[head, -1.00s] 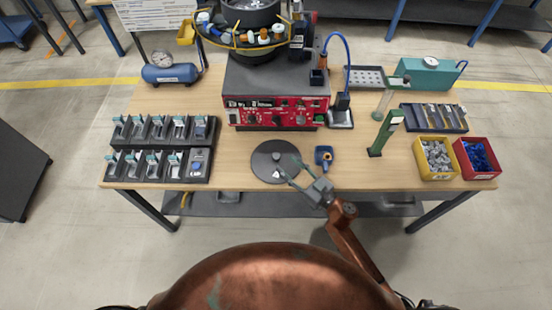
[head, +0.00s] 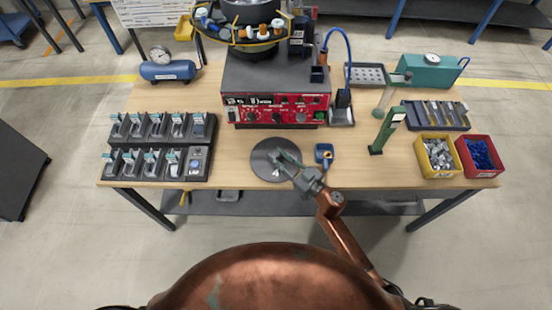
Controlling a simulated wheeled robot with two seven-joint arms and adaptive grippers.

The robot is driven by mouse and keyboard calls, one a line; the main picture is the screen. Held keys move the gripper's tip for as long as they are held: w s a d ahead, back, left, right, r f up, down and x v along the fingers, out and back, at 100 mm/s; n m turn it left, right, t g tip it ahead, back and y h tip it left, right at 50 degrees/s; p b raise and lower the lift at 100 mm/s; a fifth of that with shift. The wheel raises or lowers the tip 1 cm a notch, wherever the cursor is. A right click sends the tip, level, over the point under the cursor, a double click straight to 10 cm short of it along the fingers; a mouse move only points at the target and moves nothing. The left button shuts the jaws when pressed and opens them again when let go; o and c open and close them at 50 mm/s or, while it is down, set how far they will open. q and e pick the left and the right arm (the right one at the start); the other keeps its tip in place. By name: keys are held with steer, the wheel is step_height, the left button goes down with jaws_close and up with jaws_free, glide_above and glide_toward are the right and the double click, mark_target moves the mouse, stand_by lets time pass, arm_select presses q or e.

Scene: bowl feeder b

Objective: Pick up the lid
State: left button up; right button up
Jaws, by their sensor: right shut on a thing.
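The lid (head: 263,165) is a dark grey round disc lying near the front edge of the wooden table. My right gripper (head: 284,158) reaches over the lid from the lower right. Its fingers have come together around the middle of the lid, where the knob stood, and they hide it. The gripper is shut on the lid. The lid appears to be still on or very close to the table; I cannot tell if there is a gap. My left gripper is not in view.
A blue handheld tool (head: 324,154) lies just right of the lid. A red control box (head: 275,110) stands behind it. Black racks (head: 150,167) stand left. A green stand (head: 387,130), yellow bin (head: 437,156) and red bin (head: 478,157) are right.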

jaws_close()
steer(key=shift+r, duration=0.1)
